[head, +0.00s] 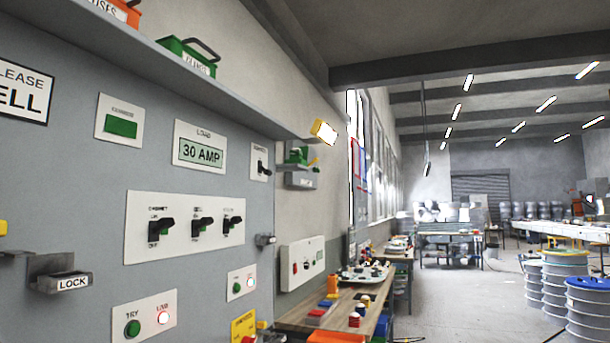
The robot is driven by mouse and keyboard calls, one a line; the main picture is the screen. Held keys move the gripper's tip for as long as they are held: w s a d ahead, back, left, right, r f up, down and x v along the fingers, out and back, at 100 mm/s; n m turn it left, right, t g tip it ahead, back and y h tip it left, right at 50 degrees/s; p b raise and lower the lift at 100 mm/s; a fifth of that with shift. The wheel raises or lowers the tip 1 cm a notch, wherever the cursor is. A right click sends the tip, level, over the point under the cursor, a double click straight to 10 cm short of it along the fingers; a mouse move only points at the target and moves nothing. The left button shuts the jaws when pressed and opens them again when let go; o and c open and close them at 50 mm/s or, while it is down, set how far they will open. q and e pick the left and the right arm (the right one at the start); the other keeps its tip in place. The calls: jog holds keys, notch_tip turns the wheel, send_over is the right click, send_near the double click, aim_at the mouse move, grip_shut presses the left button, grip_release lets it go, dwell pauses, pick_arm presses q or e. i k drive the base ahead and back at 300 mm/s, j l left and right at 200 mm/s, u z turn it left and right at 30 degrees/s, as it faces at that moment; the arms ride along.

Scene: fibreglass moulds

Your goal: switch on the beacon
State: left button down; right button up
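No thing in view can be surely read as the beacon. A yellow lit lamp (324,132) juts from the shelf end. On the grey panel (70,170) at left, a white plate (185,252) carries three black rotary switches, the left one (160,229), the middle one (201,225) and the right one (232,222). Their small labels are mostly too small to read; the left seems to say CABINET. Another black switch (264,168) sits on a small plate at upper right, its label unclear. Neither of my grippers is in view.
A 30 AMP display (201,151), a LOCK holder (62,282) and a TRY/LIVE plate (145,317) are on the panel. A shelf (190,85) overhangs it. A wooden bench (340,306) with small parts stands beyond.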

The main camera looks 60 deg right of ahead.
aim_at(266, 172)
jog(key=z, duration=1.7)
